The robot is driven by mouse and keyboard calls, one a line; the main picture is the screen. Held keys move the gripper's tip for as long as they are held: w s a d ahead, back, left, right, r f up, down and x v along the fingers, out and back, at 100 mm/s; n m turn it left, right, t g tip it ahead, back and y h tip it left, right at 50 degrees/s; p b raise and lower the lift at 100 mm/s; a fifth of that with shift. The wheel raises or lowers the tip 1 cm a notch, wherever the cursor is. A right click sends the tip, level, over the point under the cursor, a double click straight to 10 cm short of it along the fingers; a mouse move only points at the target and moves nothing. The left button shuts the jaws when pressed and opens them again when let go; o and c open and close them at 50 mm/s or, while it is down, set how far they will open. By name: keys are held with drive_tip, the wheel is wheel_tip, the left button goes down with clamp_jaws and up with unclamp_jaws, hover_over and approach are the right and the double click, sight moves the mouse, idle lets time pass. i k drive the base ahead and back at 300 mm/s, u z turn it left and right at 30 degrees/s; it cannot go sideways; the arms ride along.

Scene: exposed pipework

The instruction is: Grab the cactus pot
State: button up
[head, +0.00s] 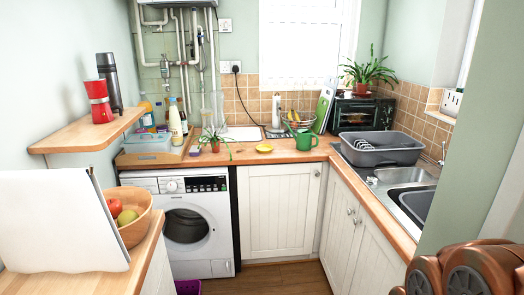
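A small spiky green plant (214,136) stands on the wooden counter above the washing machine, near its front edge. Its pot (215,147) is small and hard to make out. A larger leafy plant in a reddish-brown pot (361,89) stands on top of the black oven in the back right corner. I cannot tell for sure which one is the cactus pot; the small spiky one looks closer to a cactus.
A washing machine (187,225) stands below. A dish rack (381,150) sits by the sink. The wooden floor (262,280) in the middle is clear.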

sight(215, 142)
drive_tip(key=i, duration=0.75)
drive_tip(key=u, duration=0.7)
drive_tip(key=i, duration=1.9)
drive_tip(key=u, duration=0.95)
